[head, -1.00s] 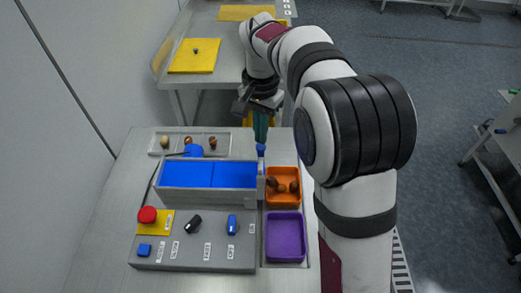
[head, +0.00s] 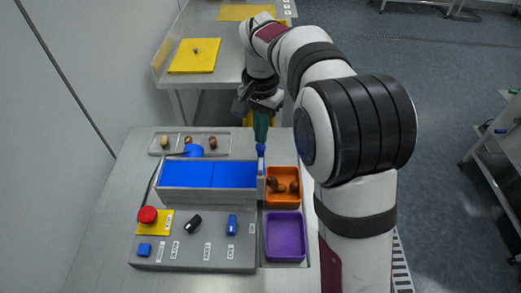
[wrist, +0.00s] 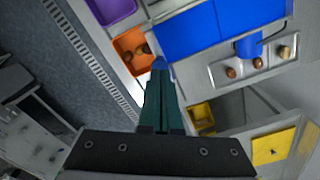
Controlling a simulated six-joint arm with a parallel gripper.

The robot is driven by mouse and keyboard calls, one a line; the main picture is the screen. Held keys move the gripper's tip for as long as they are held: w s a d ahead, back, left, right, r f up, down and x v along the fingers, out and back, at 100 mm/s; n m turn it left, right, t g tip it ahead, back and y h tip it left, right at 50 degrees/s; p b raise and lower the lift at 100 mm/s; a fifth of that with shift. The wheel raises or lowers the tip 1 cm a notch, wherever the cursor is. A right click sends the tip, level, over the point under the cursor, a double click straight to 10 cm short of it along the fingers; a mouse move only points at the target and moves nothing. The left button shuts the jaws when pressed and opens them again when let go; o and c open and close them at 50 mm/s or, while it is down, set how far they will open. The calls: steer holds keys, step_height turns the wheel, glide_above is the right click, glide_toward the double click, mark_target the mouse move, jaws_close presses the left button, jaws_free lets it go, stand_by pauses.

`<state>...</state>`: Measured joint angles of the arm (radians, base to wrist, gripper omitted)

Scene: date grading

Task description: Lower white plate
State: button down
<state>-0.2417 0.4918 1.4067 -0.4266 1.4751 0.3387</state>
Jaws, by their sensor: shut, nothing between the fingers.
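A pale plate (head: 261,174) stands upright at the right end of the blue belt (head: 207,174), with a blue knob (head: 261,149) on its top. My gripper (head: 261,139) has teal fingers pointing down just above and behind the knob. The fingers are shut and hold nothing. In the wrist view the fingertips of my gripper (wrist: 160,72) lie right by the blue knob (wrist: 160,62). I cannot tell whether they touch it. The fingers hide much of the plate in the wrist view.
An orange bin (head: 283,201) with several dates and an empty purple bin (head: 285,237) sit right of the belt. A grey panel (head: 190,256) with a red button (head: 147,214) lies in front. A tray (head: 225,150) with dates is behind.

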mark_target(261, 146)
steer(key=shift+f, duration=0.1)
stand_by(0.4)
steer(key=shift+f, duration=2.8)
step_height(261, 146, up, 7)
steer(key=shift+f, duration=0.15)
steer(key=shift+r, duration=0.2)
steer(key=s+d+f+y, duration=0.1)
steer(key=s+d, duration=0.2)
steer(key=s, duration=1.2)
steer(key=s+d, duration=0.4)
steer(key=s, duration=1.1)
steer(key=shift+f+y, duration=0.4)
steer(key=shift+d, duration=0.1)
